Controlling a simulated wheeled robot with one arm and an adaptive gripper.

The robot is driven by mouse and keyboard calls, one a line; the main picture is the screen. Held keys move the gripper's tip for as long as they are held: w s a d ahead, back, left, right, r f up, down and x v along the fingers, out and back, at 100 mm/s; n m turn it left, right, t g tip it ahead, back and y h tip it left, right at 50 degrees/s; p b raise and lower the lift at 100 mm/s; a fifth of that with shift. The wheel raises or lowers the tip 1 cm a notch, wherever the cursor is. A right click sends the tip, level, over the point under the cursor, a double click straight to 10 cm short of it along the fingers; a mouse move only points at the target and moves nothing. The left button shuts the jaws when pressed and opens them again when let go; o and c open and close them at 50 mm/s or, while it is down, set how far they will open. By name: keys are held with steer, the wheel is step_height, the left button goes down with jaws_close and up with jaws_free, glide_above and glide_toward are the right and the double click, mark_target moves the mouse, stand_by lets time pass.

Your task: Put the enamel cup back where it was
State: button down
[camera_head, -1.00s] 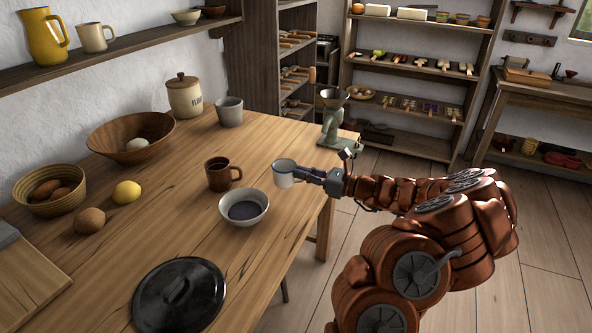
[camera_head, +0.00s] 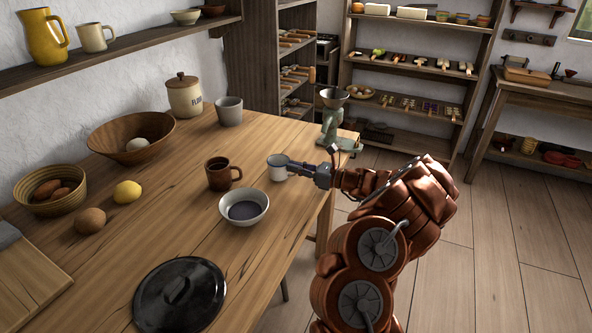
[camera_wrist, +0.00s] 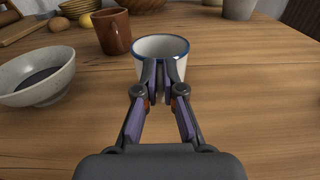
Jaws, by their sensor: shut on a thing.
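The enamel cup (camera_head: 277,168) is white with a dark blue rim and stands upright at the table's right side. In the wrist view the cup (camera_wrist: 151,50) is straight ahead, with its near wall between the fingertips. My gripper (camera_head: 291,164) reaches in from the right and is shut on the cup's near side; it also shows in the wrist view (camera_wrist: 163,75). The cup looks to be at the tabletop, but whether its base touches the wood is hard to tell.
A brown mug (camera_head: 219,174) stands left of the cup, and a speckled bowl (camera_head: 242,207) is at its front left. A hand grinder (camera_head: 334,120) is clamped at the far table corner. The wooden table (camera_head: 262,255) is bare in front, beside a black lid (camera_head: 180,293).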

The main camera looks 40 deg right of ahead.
steer(key=shift+f, duration=0.5)
steer(key=c, duration=1.3)
jaws_free()
steer(key=shift+f, duration=0.1)
